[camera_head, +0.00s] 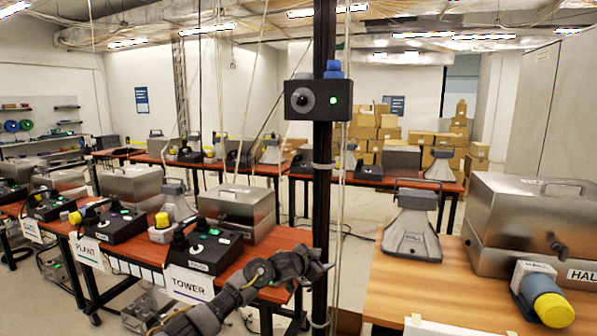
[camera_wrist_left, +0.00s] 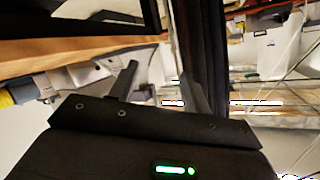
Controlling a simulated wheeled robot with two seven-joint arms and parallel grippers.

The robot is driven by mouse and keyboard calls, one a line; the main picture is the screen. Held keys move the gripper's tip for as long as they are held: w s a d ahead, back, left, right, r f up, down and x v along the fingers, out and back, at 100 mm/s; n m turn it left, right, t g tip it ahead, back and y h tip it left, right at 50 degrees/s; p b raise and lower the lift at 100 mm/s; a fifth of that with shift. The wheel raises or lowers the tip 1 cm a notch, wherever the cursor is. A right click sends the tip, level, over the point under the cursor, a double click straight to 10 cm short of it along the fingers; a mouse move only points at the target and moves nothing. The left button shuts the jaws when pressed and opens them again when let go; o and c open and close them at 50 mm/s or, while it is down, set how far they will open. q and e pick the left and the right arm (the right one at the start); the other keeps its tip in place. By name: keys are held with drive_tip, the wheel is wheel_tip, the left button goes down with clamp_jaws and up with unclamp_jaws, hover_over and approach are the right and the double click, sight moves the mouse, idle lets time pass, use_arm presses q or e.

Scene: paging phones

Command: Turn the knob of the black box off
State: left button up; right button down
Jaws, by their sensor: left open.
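A black box (camera_head: 318,114) is mounted on the dark vertical pole at upper centre in the head view. Its front has a round dark knob (camera_head: 302,98) on the left and a lit green light on the right. A blue part sits on top. My left gripper (camera_head: 324,262) is well below the box, close to the pole, empty and apart from the knob. In the left wrist view its two fingers (camera_wrist_left: 158,88) are spread with nothing between them; I cannot make out the knob there. My right gripper is not in view.
The dark pole (camera_head: 322,190) stands upright near my left gripper, with cables hanging beside it. A table with a TOWER sign (camera_head: 189,282) and black control boxes (camera_head: 205,247) is at left. A wooden table (camera_head: 400,285) with a metal case (camera_head: 535,225) is at right.

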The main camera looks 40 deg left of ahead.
use_arm(q)
wheel_tip(320, 180, up, 23)
drive_tip(key=s+a+m+t+b, duration=0.1)
drive_tip(key=s+a+m+t, duration=0.1)
drive_tip(key=t, duration=0.1)
drive_tip(key=m+t+y+b, duration=0.1)
drive_tip(key=t+y, duration=0.1)
drive_tip(key=t, duration=0.2)
approach(300, 100)
drive_tip(key=p+x, duration=0.3)
drive_tip(key=x, duration=0.4)
drive_tip(key=shift+w+r+p, duration=0.2)
drive_tip(key=shift+w+p, duration=0.05)
drive_tip(key=shift+p, duration=0.1)
drive_tip(key=shift+w, duration=0.6)
drive_tip(key=shift+c, duration=0.5)
drive_tip(key=c, duration=0.9)
